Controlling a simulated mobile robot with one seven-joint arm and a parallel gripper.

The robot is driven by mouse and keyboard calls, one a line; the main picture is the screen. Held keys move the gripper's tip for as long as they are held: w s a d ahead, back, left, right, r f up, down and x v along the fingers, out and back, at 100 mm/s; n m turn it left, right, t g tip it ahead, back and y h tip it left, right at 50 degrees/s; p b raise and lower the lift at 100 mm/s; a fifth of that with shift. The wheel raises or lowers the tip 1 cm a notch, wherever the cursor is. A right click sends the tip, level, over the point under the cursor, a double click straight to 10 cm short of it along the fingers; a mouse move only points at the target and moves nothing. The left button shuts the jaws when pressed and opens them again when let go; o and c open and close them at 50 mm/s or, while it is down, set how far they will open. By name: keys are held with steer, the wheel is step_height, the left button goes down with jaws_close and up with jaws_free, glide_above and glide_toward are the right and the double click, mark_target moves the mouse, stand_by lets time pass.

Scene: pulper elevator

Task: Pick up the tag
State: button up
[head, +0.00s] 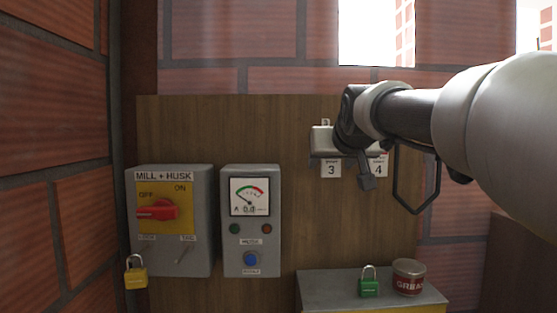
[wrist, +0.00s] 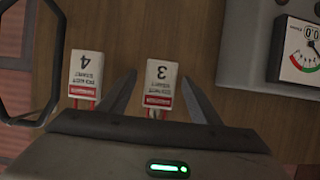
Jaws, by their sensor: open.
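Two white tags hang side by side on the wooden board. The tag marked 3 (head: 331,169) is on the left in the head view, and the tag marked 4 (head: 378,168) is to its right, partly covered by my arm. In the wrist view both appear upside down: tag 3 (wrist: 160,80) in the middle, tag 4 (wrist: 86,68) to its left. My gripper (wrist: 160,77) is open, with one finger on each side of tag 3 in that view. I cannot tell how far the fingers are from the board. Tag 3's end nearest the gripper shows a red band.
A grey MILL + HUSK switch box (head: 203,241) with a red handle and a meter box (head: 250,222) are on the board at left. A yellow padlock (head: 136,273) hangs at the switch box. A shelf (head: 325,287) below holds a green padlock (head: 369,286) and a grease tin (head: 409,279).

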steer(key=shift+w+f, duration=0.15)
steer(key=shift+w, duration=0.3)
steer(key=c, duration=1.1)
